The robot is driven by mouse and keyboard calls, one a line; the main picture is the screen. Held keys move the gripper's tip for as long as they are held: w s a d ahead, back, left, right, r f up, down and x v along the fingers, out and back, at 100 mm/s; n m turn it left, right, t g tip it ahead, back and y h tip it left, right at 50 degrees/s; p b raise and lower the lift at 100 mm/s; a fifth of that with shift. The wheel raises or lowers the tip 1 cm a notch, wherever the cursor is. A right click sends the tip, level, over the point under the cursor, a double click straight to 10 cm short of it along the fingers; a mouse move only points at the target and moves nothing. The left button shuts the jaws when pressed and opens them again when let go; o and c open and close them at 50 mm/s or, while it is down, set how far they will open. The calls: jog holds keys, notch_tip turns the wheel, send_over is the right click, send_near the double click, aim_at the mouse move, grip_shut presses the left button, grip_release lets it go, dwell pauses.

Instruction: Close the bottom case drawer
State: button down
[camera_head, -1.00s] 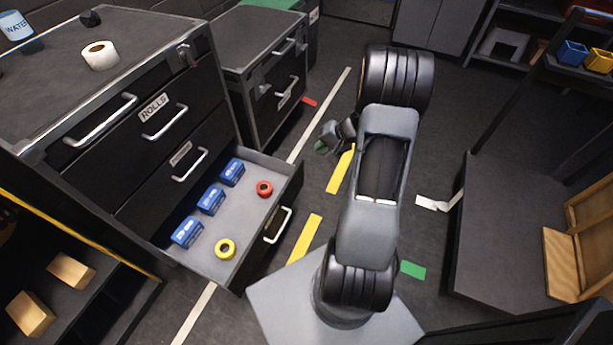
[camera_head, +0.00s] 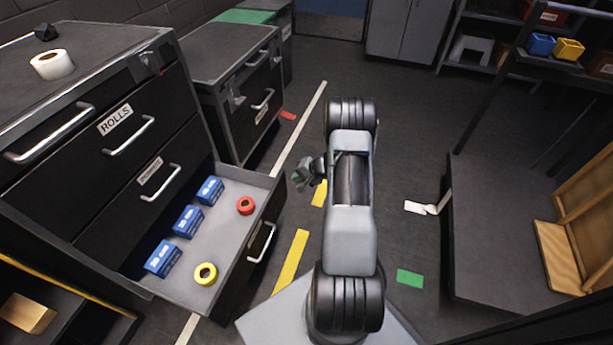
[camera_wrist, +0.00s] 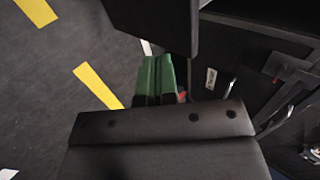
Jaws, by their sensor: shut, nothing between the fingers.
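The bottom case drawer (camera_head: 225,238) stands pulled out from the black case at the left in the head view. It holds several blue boxes (camera_head: 188,221), a red roll (camera_head: 246,206) and a yellow roll (camera_head: 205,273). A silver handle (camera_head: 262,243) is on its front. My gripper (camera_head: 303,176) is to the right of the drawer's far front corner, apart from the handle. In the wrist view its green fingers (camera_wrist: 155,78) are shut together and hold nothing. A dark panel (camera_wrist: 150,22), probably the drawer front, is just beyond the fingertips.
The drawers above, one labelled ROLLS (camera_head: 115,119), are shut. A second case (camera_head: 232,85) stands behind. A low dark platform (camera_head: 500,230) with a wooden frame is at the right. Floor with yellow tape (camera_head: 291,262) lies between.

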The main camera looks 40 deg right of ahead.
aim_at(283, 176)
jog(key=shift+w+a+r, duration=0.1)
jog(key=shift+w+a, duration=0.45)
jog(key=shift+w, duration=0.2)
jog(key=shift+w+a+r, duration=0.1)
jog(key=shift+w+a, duration=0.4)
jog(key=shift+w, duration=0.2)
jog(key=shift+f, duration=0.1)
